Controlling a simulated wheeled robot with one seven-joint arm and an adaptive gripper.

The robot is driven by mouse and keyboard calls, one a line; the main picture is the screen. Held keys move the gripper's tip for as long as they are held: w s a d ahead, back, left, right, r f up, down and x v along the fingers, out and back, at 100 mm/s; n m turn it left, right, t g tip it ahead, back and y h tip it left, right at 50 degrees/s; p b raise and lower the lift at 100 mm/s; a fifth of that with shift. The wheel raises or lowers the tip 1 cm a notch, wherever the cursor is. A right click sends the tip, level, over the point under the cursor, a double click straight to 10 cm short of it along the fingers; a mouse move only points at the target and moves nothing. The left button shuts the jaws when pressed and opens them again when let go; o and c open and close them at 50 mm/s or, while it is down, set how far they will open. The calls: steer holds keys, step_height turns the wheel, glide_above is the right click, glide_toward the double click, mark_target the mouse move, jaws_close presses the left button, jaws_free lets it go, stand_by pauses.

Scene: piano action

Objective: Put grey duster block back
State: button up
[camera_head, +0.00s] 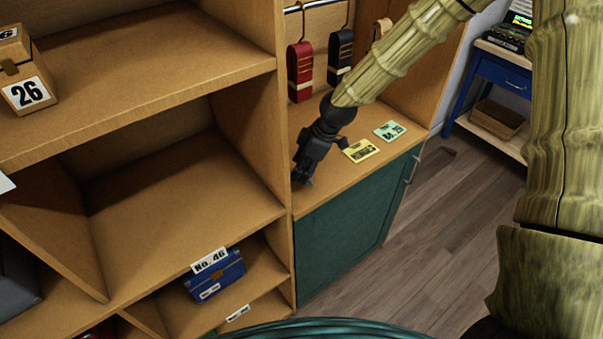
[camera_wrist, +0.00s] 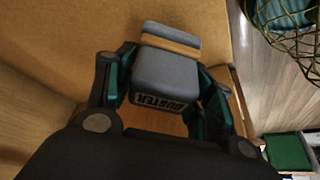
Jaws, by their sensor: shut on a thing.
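The grey duster block (camera_wrist: 168,75) shows in the wrist view. It has a tan band near its far end and a DUSTER label on the side facing the camera. My gripper (camera_wrist: 168,82) has a finger on each side of it and is shut on it. In the head view my gripper (camera_head: 302,178) is low over the wooden counter (camera_head: 335,185), beside the upright divider at its left. The block cannot be made out there. I cannot tell whether the block touches the counter.
A yellow card (camera_head: 361,151) and a green card (camera_head: 389,131) lie right of my gripper. A red strap-like item (camera_head: 300,72) and a dark blue one (camera_head: 340,57) hang behind. A blue No. 46 box (camera_head: 215,276) sits on a lower shelf. The large middle compartment (camera_head: 180,210) is empty.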

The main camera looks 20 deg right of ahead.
steer(key=f+p, duration=0.1)
steer(key=f, duration=0.2)
steer(key=shift+w, duration=0.2)
steer(key=shift+s+f, duration=0.15)
steer(key=shift+f, duration=0.15)
steer(key=o, duration=0.9)
steer(key=shift+r, duration=0.1)
steer(key=shift+b+v, duration=2)
steer(key=shift+v, duration=3.9)
steer(key=shift+d, duration=0.1)
